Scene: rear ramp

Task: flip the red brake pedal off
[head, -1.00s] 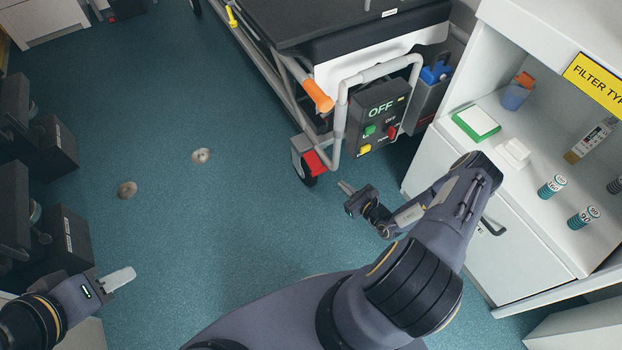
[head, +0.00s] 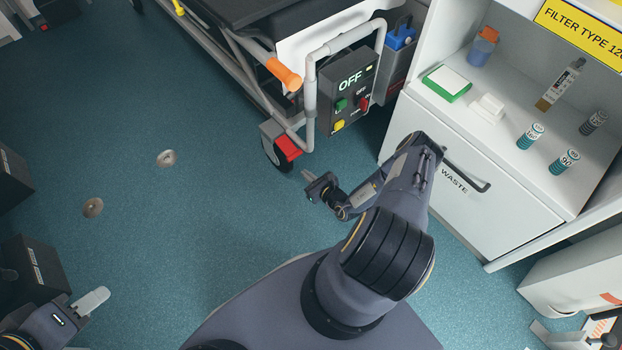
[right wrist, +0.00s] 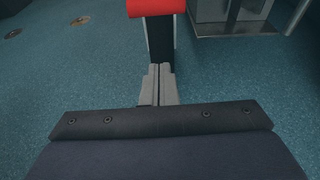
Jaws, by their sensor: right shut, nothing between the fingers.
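The red brake pedal (head: 289,147) sits at the caster wheel on the near corner of the stretcher cart (head: 311,95). Its red top also shows at the upper edge of the right wrist view (right wrist: 156,8). My right gripper (head: 307,175) is low, just in front of the pedal and slightly right of it in the head view, apart from it. In the right wrist view its fingers (right wrist: 158,72) are together and empty, pointing toward the wheel below the red part. My left gripper (head: 95,299) is at the lower left, far from the pedal; its finger opening is unclear.
A control box (head: 350,92) reading OFF hangs behind the cart's grey rail, right of the pedal. An orange handle (head: 284,74) juts out above. A white cabinet (head: 460,175) stands right of my right arm. Open teal floor (head: 190,220) lies left.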

